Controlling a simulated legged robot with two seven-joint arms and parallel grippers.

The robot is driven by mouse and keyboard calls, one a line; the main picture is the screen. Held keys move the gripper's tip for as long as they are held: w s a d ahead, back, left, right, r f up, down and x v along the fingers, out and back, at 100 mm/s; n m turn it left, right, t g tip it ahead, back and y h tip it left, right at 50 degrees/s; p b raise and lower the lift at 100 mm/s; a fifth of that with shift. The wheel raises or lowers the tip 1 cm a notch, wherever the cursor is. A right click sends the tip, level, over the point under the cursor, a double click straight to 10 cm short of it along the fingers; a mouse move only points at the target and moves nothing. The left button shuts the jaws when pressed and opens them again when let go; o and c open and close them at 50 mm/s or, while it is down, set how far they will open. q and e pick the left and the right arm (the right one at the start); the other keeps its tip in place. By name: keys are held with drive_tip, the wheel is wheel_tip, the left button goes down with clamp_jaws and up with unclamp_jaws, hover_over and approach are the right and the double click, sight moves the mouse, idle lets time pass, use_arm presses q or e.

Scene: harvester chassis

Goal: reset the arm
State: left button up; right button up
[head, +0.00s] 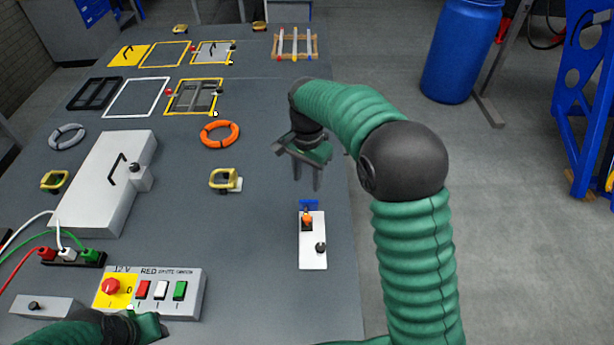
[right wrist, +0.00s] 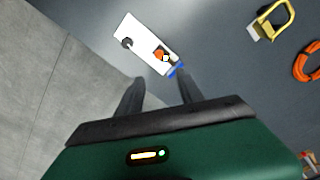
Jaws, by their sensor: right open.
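My right arm in green sleeving arches over the right edge of the table (head: 270,290). My right gripper (head: 307,188) points down, open and empty, above the table's right side. In the right wrist view its two fingers (right wrist: 160,88) are apart with nothing between them. A white plate (head: 313,252) with an orange part, a black knob and a blue piece lies on the table below and nearer than the gripper; it also shows in the right wrist view (right wrist: 140,42). My left gripper (head: 145,325) is partly visible at the bottom left; its fingers are unclear.
A control box (head: 190,307) with coloured buttons, a white box (head: 100,190), an orange ring (head: 220,134) and a yellow-handled piece (head: 225,180) stand on the table. Frames (head: 137,97) and a rack (head: 295,46) lie farther back. A blue barrel (head: 461,50) stands on the floor, right.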

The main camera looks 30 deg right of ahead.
idle(0.5)
drive_tip(key=s+a+f+n+t, duration=0.1)
drive_tip(key=s+a+f+n, duration=0.1)
drive_tip(key=s+n, duration=0.4)
drive_tip(key=s+a+f+n+t, duration=0.1)
drive_tip(key=s+a+f+n, duration=0.2)
drive_tip(key=s, duration=0.9)
drive_tip(key=f+n, duration=0.1)
drive_tip(key=n, duration=0.2)
drive_tip(key=shift+s+a+f+t, duration=0.3)
drive_tip(key=shift+s+a+f, duration=0.05)
drive_tip(key=shift+f, duration=0.05)
drive_tip(key=shift+s, duration=0.15)
